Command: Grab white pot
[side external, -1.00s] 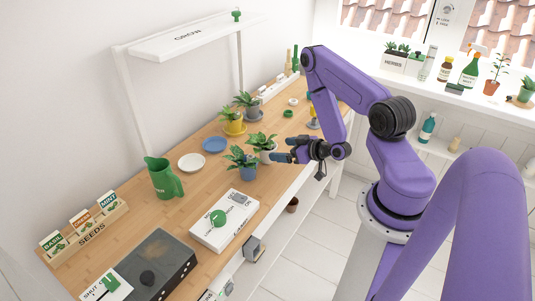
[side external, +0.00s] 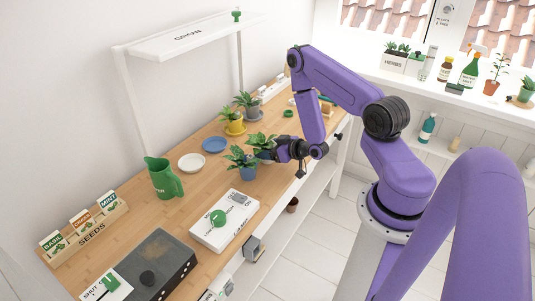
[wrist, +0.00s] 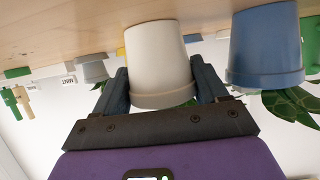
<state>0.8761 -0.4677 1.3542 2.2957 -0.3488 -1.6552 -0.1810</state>
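The white pot (wrist: 160,60) stands upright on the wooden desk, seen upside down in the wrist view. In the side view its plant (side external: 260,141) shows, with most of the pot hidden behind my gripper (side external: 277,151). My gripper (wrist: 162,85) is open around the pot, one dark finger on each side. Any gap between fingers and pot is very narrow, and I cannot tell whether they touch it.
A blue pot (wrist: 265,45) with a plant (side external: 240,157) stands close beside the white pot. A yellow pot (side external: 235,128) and a grey pot (side external: 252,112) stand behind. A blue saucer (side external: 214,145), white saucer (side external: 191,162) and green jug (side external: 163,178) are further left.

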